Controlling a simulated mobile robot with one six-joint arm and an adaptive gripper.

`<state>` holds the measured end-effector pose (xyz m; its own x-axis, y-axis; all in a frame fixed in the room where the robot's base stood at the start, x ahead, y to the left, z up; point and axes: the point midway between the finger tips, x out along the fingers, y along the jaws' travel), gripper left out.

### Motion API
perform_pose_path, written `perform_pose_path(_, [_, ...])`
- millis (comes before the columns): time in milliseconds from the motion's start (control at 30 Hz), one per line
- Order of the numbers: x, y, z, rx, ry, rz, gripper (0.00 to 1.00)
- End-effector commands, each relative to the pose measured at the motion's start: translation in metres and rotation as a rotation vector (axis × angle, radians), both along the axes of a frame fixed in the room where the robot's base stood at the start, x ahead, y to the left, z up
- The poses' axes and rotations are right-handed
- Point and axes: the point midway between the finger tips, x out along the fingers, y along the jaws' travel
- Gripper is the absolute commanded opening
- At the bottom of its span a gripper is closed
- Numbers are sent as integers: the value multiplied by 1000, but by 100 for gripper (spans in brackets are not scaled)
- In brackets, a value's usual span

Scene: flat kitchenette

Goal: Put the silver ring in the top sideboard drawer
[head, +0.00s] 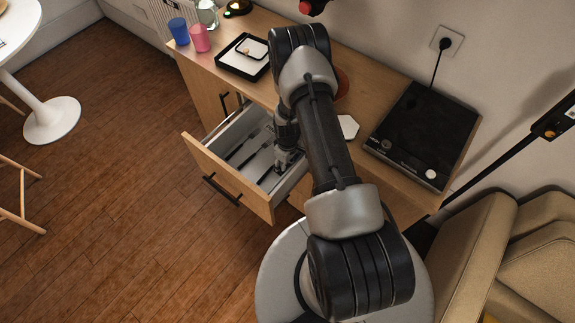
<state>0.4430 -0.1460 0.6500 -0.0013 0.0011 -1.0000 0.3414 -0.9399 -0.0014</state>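The top sideboard drawer (222,181) is pulled open, its wooden front and dark handle facing the lower left. Inside it lie long dark and metallic items that look like cutlery. My arm reaches across the sideboard, and my gripper (283,168) points down into the right part of the open drawer. The fingertips are small and dark here, so I cannot tell whether they are open or shut, or whether they hold anything. I cannot make out the silver ring in this view.
On the sideboard (362,72) stand a blue cup (179,31), a pink cup (200,39), a clear glass (207,13), a black tray (228,62) and a black hob (424,132). A white table (52,118) is at the left. The wooden floor (120,190) between is clear.

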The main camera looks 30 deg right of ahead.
Motion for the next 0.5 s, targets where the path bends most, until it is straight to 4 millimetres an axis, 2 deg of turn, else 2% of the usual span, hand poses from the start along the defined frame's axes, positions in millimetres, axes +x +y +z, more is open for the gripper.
perform_pose_path(300, [1, -1, 71, -1, -4, 0, 51])
perform_pose_path(500, [1, -1, 104, -1, -4, 0, 51])
